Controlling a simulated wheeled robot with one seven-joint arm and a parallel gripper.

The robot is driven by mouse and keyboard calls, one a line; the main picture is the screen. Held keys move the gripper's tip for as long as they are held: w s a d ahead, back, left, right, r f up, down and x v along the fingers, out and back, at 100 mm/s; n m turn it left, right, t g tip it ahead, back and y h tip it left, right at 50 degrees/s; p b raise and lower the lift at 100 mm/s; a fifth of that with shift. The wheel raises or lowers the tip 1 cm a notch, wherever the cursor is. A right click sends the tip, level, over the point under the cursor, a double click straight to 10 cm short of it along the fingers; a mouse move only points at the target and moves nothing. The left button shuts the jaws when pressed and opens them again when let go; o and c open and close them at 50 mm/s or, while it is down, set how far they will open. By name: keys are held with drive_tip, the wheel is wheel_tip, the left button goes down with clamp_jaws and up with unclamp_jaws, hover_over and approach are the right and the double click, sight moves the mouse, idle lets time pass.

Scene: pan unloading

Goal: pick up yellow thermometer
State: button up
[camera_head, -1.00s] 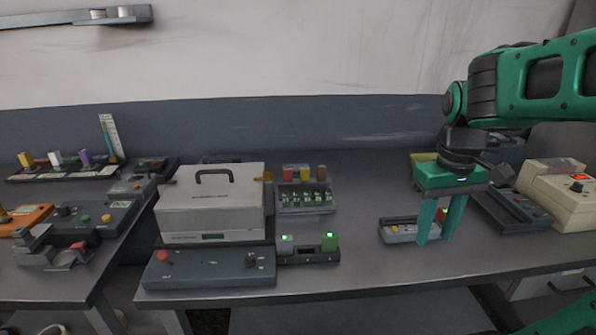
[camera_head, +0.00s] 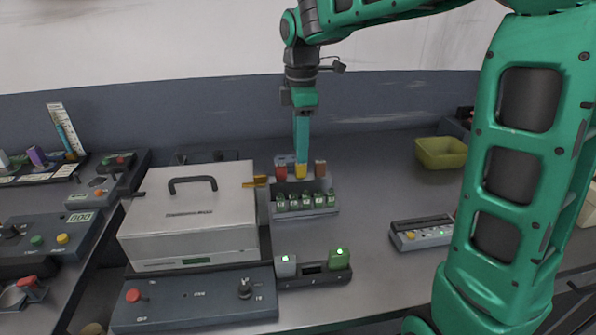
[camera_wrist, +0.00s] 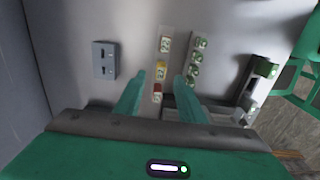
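The yellow thermometer (camera_head: 301,173) stands in the middle of a row at the back of a grey rack (camera_head: 331,208), between a red one (camera_head: 281,173) and an orange-brown one (camera_head: 320,169). In the wrist view the yellow thermometer (camera_wrist: 161,70) shows between and slightly past my fingertips, with the red one (camera_wrist: 157,90) closer to the palm. My gripper (camera_head: 302,163) points down right above the yellow thermometer. In the wrist view my gripper (camera_wrist: 160,79) is open, with a clear gap between its fingers. I cannot tell the exact height left above the thermometer.
Several green-capped vials (camera_head: 306,200) fill the rack's front row. A large grey box (camera_head: 190,225) with a handle stands close on the left. A block with two green lights (camera_head: 314,272) lies in front. A yellow bin (camera_head: 440,153) stands at the back right; the tabletop between is clear.

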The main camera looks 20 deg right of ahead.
sight(301, 165)
drive_tip(key=shift+f, duration=3.05)
clamp_jaws()
